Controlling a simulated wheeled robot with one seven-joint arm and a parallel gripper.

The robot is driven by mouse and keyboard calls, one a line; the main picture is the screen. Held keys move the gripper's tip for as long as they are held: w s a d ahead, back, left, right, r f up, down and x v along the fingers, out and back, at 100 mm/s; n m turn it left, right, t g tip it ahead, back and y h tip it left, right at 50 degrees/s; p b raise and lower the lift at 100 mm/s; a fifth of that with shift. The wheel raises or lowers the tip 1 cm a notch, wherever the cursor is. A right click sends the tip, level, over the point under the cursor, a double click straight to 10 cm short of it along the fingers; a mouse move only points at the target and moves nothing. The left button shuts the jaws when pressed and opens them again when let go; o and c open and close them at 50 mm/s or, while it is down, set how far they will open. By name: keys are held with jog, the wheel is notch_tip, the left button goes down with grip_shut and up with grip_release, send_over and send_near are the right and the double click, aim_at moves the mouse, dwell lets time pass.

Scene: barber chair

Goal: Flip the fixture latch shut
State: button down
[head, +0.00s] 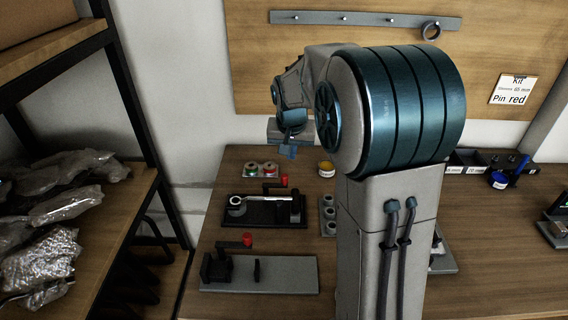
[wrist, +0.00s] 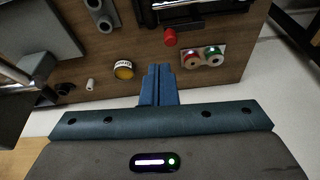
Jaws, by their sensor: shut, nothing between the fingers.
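A black fixture (head: 262,211) lies on the workbench with a bright ring-shaped part on its left. A dark lever with a red knob (head: 284,180) rises at its back right; I cannot tell whether this latch is fully closed. In the wrist view the fixture is cut off at the top edge, with its red knob (wrist: 170,37) showing. A second fixture, a grey plate (head: 290,275) with a black block, has its own red-knobbed lever (head: 247,240) nearer the front. My gripper (head: 290,152) is shut and empty above the bench's back edge. Its closed fingers show in the wrist view (wrist: 158,70).
A tray with red and green spools (wrist: 203,57) is beside the fixture. A yellow jar (head: 326,168) and a grey holder (head: 328,214) stand to the right. A shelf with plastic bags (head: 55,205) is at left. My arm hides the bench's middle.

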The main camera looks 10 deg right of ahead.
jog(key=w+f+m+p, duration=0.1)
jog(key=w+f, duration=0.1)
jog(key=w, duration=0.5)
jog(key=shift+w+d+f+h, duration=0.3)
jog(key=shift+w+d, duration=0.05)
jog(key=shift+d, duration=0.05)
jog(key=shift+f, duration=0.1)
jog(key=p+x, duration=0.2)
jog(key=x, duration=0.8)
jog(key=s, duration=0.1)
jog(key=s+a, duration=0.1)
jog(key=s+p, duration=0.1)
jog(key=shift+s+a, duration=0.2)
jog(key=shift+a, duration=0.1)
